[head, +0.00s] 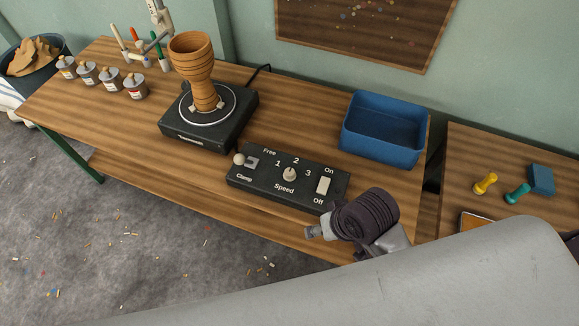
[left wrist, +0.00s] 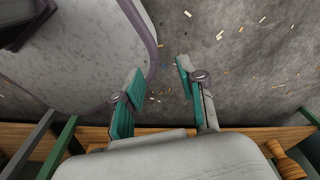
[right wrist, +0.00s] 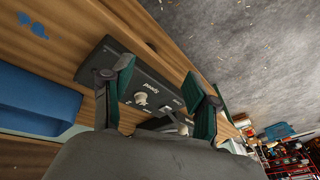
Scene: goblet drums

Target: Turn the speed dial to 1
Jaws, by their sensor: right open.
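The black control panel (head: 248,179) lies at the bench's front edge. Its pale speed dial (head: 289,175) has the marks 1, 2 and 3 around its upper side; it appears to point up, near 2, but the mark is too small to be sure. In the right wrist view the dial (right wrist: 140,98) shows between the fingers of my right gripper (right wrist: 158,75), which is open and empty; contact is not visible. My left gripper (left wrist: 160,66) is open and empty above the floor.
The panel also has a clamp lever (head: 239,159) and a white On/Off switch (head: 324,185). A goblet drum (head: 198,70) stands on a turntable (head: 180,137) behind. A blue bin (head: 385,145) is at the right.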

